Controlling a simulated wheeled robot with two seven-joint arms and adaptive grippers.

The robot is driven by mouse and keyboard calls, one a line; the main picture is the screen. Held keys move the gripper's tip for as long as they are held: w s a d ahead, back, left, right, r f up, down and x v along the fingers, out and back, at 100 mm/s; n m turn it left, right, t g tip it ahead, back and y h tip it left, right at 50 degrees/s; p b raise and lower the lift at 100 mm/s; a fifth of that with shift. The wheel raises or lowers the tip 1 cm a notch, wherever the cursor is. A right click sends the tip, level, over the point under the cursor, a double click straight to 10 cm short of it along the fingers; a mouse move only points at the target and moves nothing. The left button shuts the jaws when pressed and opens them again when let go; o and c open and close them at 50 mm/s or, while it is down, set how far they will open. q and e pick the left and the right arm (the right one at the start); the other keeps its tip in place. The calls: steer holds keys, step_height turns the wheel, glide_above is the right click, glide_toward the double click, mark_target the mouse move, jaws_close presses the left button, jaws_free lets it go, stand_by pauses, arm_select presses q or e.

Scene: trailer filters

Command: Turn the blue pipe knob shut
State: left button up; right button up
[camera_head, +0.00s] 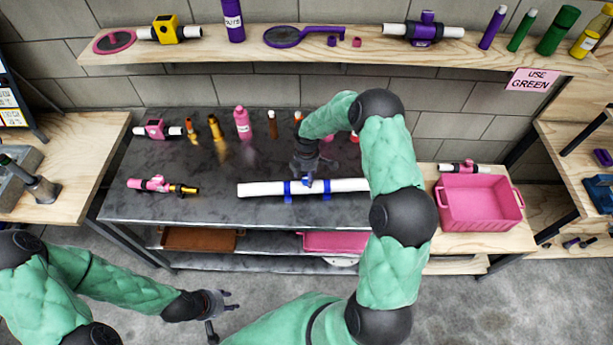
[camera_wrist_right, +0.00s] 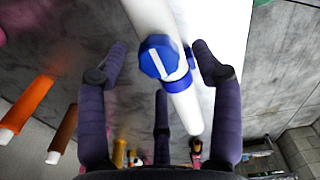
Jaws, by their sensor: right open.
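A white pipe (camera_head: 262,189) with blue fittings lies across the dark metal table. Its blue knob (camera_wrist_right: 158,57) shows in the right wrist view, with a white stripe running roughly along the pipe. In the head view my right gripper (camera_head: 308,170) points down over the middle of the pipe and partly hides the knob. In the wrist view its dark fingers are spread around the knob, apart from it, and hold nothing. My left gripper (camera_head: 222,305) is open and empty, low in front of the table.
A pink bin (camera_head: 480,203) is at right. The wall shelf (camera_head: 270,52) holds a purple valve (camera_head: 426,29).

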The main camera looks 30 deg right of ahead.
steer(key=shift+f, duration=0.65)
steer(key=c, duration=1.2)
